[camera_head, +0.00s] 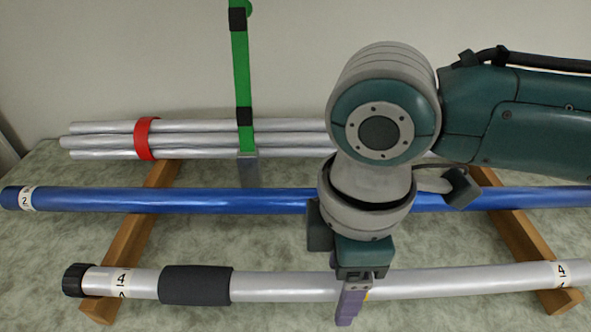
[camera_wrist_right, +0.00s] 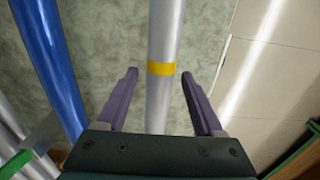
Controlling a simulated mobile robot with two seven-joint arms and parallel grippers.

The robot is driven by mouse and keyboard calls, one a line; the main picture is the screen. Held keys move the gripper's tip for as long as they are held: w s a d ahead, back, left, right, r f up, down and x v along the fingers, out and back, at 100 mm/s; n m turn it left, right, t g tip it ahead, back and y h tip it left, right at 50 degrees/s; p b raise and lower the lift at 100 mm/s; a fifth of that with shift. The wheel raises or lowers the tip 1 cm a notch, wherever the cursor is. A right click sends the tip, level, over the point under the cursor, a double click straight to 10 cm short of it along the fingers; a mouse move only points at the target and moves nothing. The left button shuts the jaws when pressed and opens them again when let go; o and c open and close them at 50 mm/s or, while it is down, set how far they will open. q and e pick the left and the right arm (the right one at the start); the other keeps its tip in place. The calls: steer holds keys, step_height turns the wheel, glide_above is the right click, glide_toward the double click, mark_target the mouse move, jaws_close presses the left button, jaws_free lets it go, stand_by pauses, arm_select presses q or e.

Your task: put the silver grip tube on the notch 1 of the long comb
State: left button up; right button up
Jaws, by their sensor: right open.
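The silver grip tube (camera_head: 440,283) lies across the front of two wooden bars. It has a black foam grip (camera_head: 196,285), a black end cap at left and labels marked 4 near both ends. In the right wrist view the silver tube (camera_wrist_right: 164,100) carries a yellow band (camera_wrist_right: 161,68). My right gripper (camera_head: 352,300) is open over the tube, with one purple finger on each side and gaps between fingers and tube; its fingertips also show in the right wrist view (camera_wrist_right: 160,73). I cannot make out a long comb or its notch 1. My left gripper is out of view.
A blue tube (camera_head: 130,199) lies behind the silver tube across the left wooden bar (camera_head: 133,232) and right wooden bar (camera_head: 520,240). Farther back lies a bundle of silver tubes (camera_head: 100,141) with a red band (camera_head: 146,138).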

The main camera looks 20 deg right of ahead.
step_height(320, 180, up, 12)
steer(key=p, duration=0.3)
steer(key=s+a+f+m+y, duration=0.1)
steer(key=s+a+y, duration=0.15)
steer(key=a, duration=0.25)
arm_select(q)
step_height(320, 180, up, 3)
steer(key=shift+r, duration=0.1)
arm_select(e)
steer(key=s+d+f+m+t+h, duration=0.2)
steer(key=s+d+f+m+t, duration=0.1)
steer(key=s+d+m, duration=0.6)
steer(key=d+m, duration=0.2)
steer(key=d, duration=0.1)
steer(key=shift+f+m+t, duration=0.2)
steer(key=shift+m+t, duration=0.1)
steer(key=shift+m, duration=0.1)
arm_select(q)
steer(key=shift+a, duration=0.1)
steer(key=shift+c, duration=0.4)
